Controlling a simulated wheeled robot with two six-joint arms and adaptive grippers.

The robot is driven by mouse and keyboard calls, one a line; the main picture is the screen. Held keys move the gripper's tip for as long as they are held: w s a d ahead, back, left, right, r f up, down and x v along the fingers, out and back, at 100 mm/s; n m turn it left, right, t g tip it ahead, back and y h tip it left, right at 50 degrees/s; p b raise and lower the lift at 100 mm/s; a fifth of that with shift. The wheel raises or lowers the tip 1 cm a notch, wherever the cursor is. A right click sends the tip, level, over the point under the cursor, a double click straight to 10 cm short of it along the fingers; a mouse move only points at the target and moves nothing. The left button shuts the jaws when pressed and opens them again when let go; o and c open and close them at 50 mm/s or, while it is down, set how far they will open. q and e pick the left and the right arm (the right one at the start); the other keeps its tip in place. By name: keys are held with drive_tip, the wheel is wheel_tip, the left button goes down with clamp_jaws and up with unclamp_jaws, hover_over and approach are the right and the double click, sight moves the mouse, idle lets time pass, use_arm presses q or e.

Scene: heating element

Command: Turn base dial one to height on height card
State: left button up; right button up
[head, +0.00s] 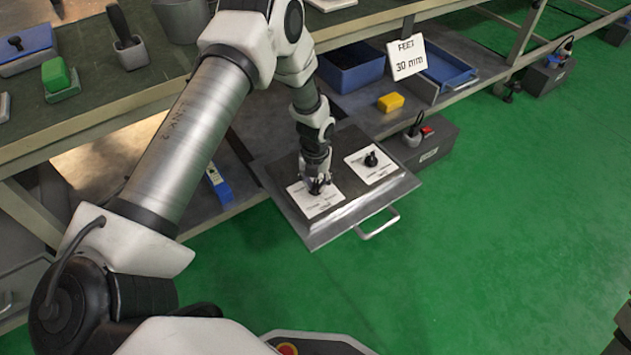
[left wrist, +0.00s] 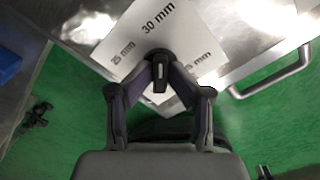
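The height card (head: 408,58) stands upright on the bench and reads "FEET 30 mm". A white scale plate (head: 311,205) lies on the near left part of a metal-edged panel, with a black dial on it mostly hidden by my gripper in the head view. In the left wrist view the dial (left wrist: 160,72) shows between the fingertips, and the scale plate (left wrist: 195,38) shows 25 mm, 30 mm and a partly covered mark at right. My left gripper (left wrist: 160,60) is closed around the dial. The dial's exact pointing is hard to tell.
A second black dial (head: 371,160) sits on its own white plate to the right. A metal handle (head: 379,224) juts from the panel's front. A yellow block (head: 390,102) and blue bins (head: 352,68) are behind. The green floor in front is clear.

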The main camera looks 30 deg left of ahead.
sight(315, 184)
use_arm(q)
wheel_tip(315, 184, up, 12)
idle(0.3)
drive_tip(key=shift+f, duration=0.1)
